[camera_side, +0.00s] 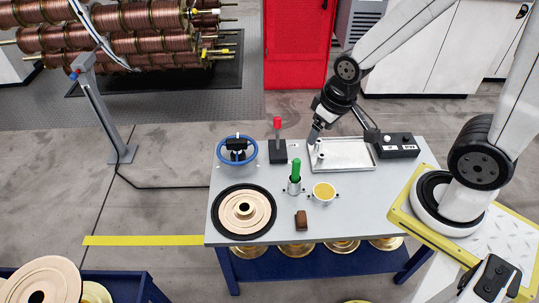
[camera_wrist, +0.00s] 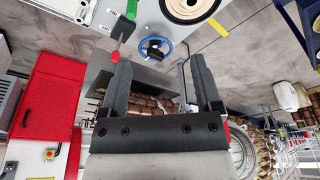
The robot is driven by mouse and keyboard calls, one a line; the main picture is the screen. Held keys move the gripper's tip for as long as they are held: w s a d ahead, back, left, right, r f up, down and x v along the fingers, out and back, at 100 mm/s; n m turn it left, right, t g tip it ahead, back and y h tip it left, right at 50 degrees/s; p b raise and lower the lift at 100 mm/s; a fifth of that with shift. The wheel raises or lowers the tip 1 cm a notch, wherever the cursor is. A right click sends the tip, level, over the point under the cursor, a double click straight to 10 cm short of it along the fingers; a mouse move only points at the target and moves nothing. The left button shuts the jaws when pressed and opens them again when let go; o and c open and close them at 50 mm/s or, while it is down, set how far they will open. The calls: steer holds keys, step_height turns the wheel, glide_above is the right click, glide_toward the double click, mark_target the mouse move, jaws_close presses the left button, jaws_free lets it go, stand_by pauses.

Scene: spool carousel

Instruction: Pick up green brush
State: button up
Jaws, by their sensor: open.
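The green brush (camera_side: 296,169) stands upright in a small metal cup (camera_side: 295,186) near the middle of the grey table. Its green part also shows at the top edge of the wrist view (camera_wrist: 131,9), beyond the left finger. My gripper (camera_side: 315,136) is above the back of the table, near the left end of the metal tray, behind and to the right of the brush. In the wrist view my gripper (camera_wrist: 160,82) has its two dark fingers wide apart with nothing held between them. The brush is outside the fingers. Its lower end is hidden in the cup.
A red-knobbed lever (camera_side: 277,140) and blue handwheel (camera_side: 237,151) stand behind the brush. A yellow-filled cup (camera_side: 323,192) is beside it, with a brown block (camera_side: 301,220) in front. A disc (camera_side: 245,212) lies left; a tray (camera_side: 342,154) and black control box (camera_side: 398,145) are behind right.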

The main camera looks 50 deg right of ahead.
steer(key=m+g, duration=0.3)
steer(key=m, duration=1.4)
glide_above(297, 161)
step_height(297, 161, down, 19)
steer(key=shift+w+a+f, duration=0.1)
steer(key=shift+f+m, duration=0.4)
steer(key=shift+m, duration=0.1)
steer(key=shift+f, duration=0.15)
steer(key=shift+f, duration=1.15)
steer(key=shift+f, duration=0.1)
